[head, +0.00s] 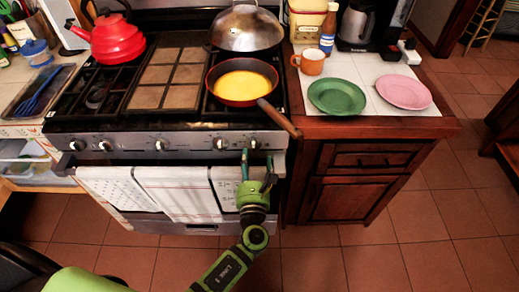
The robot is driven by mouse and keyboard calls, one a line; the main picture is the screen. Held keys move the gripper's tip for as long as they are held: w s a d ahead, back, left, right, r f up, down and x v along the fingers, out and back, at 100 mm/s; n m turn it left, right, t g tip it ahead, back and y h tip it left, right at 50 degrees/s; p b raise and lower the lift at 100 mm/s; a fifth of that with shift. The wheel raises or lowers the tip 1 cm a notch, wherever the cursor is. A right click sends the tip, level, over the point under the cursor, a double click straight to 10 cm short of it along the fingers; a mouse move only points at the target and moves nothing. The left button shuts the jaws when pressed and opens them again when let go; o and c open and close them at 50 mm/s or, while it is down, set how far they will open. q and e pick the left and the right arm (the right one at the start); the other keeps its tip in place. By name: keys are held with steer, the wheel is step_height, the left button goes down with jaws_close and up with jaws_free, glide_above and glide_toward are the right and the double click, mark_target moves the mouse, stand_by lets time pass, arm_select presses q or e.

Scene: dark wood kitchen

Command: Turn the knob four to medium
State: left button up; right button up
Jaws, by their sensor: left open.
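The stove front (190,147) carries a row of several silver knobs. One knob (219,144) sits left of my gripper, and another knob (254,143) is at the right end, between or just behind my fingertips. My left gripper (257,158) is green, reaches up from below and is open. Its two fingers point at the panel around the right-end knob. I cannot tell whether they touch it. The knob markings are too small to read. My right gripper is not in view.
A pan (242,82) of yellow food sits on the stove, its handle (280,118) jutting over the front edge near my gripper. Towels (175,192) hang from the oven handle. A red kettle (115,40) stands at left. Plates (337,97) lie on the right counter. The floor in front is clear.

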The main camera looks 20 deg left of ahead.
mark_target(253, 149)
arm_select(q)
steer(key=x, duration=0.5)
steer(key=c, duration=1.1)
